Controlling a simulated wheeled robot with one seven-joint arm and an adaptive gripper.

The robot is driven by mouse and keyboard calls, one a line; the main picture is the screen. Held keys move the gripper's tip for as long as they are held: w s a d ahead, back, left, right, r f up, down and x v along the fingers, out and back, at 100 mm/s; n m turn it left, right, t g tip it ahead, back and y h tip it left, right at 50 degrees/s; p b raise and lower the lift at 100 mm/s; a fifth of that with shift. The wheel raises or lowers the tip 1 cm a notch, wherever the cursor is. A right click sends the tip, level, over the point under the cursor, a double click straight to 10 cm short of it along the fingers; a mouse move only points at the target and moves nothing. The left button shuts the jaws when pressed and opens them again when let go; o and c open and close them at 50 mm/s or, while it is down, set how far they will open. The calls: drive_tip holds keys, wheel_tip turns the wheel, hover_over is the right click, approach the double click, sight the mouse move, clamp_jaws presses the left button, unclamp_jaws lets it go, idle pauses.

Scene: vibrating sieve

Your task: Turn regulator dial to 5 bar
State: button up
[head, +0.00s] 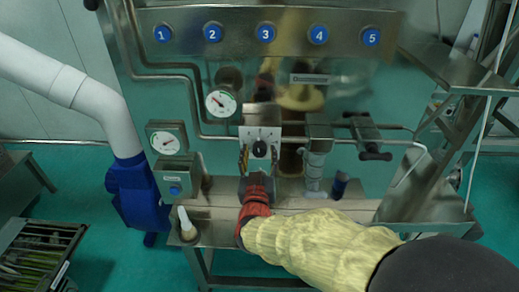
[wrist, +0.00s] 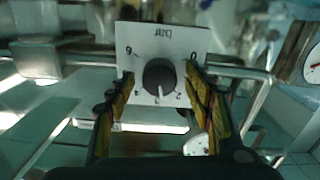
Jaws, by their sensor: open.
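The regulator dial is a round black knob (head: 260,149) on a white plate (head: 260,132) at the middle of the steel machine. In the wrist view the knob (wrist: 160,76) sits on the plate (wrist: 135,40), whose print appears upside down. The knob's white mark points down there and up in the head view, near mid-scale. The end numbers look like 0 and 6. My gripper (head: 260,158) is open, with one yellow-dark finger on each side of the knob. In the wrist view my gripper (wrist: 162,88) shows gaps between both fingers and the knob.
Pressure gauges (head: 220,103) and (head: 165,143) stand left of the dial. A valve block (head: 318,130) and a handled clamp (head: 368,135) are close on the right. Numbered blue buttons (head: 266,32) line the top. A blue-button box (head: 176,186) is lower left.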

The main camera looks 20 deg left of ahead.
drive_tip(key=shift+x, duration=0.8)
drive_tip(key=c, duration=0.3)
drive_tip(key=c, duration=0.8)
drive_tip(key=shift+c, duration=0.3)
